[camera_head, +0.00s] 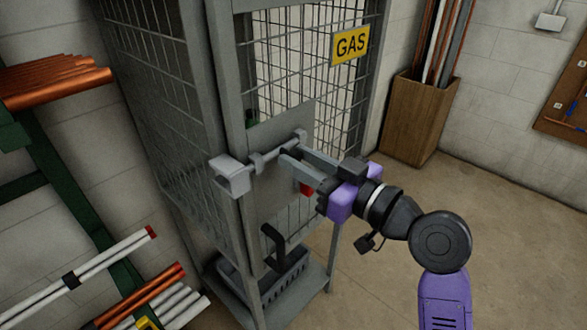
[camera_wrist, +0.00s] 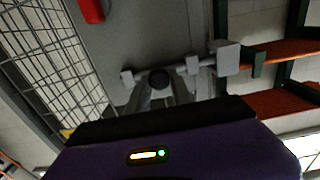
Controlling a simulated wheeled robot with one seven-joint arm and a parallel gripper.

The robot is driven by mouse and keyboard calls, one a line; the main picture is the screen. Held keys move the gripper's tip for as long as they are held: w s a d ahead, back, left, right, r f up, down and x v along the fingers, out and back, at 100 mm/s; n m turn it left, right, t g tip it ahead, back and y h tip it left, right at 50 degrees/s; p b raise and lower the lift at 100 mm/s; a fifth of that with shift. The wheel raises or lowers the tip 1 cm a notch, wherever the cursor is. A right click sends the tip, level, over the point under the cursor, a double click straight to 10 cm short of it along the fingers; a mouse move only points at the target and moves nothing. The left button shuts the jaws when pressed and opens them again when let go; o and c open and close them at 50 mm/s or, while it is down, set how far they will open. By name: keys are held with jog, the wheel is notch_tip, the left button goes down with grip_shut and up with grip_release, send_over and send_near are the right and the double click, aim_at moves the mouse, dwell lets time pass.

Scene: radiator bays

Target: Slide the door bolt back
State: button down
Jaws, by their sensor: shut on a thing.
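The door bolt (camera_head: 280,150) is a thin grey rod across the plate on the cage door. It runs through small guide brackets, and its left end in the head view reaches the block-shaped keeper (camera_head: 231,176) on the cage post. The wrist view shows the rod (camera_wrist: 207,62) reaching the keeper (camera_wrist: 228,56) on the right. My gripper (camera_head: 287,155) reaches in from the right, its fingers shut on the bolt's dark round knob (camera_wrist: 158,78). The fingers partly hide the knob in the head view. The cage door (camera_head: 292,118) stands in line with its frame.
A red item (camera_head: 306,188) is on the door below my fingers. A yellow GAS sign (camera_head: 350,45) hangs on the mesh. A rack of pipes (camera_head: 60,80) stands left of the cage, and a wooden bin (camera_head: 415,125) stands behind. The floor at right is clear.

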jog(key=shift+w+d+f+b, duration=0.2)
jog(key=shift+w+d+b, duration=0.3)
jog(key=shift+w+d, duration=0.4)
jog(key=shift+w+d+r, duration=0.1)
jog(key=shift+w+r, duration=0.1)
jog(key=shift+w, duration=0.05)
jog(key=c, duration=1.2)
grip_release()
jog(key=shift+o, duration=0.2)
jog(key=b, duration=0.2)
send_near(294, 143)
jog(key=shift+v, duration=1.2)
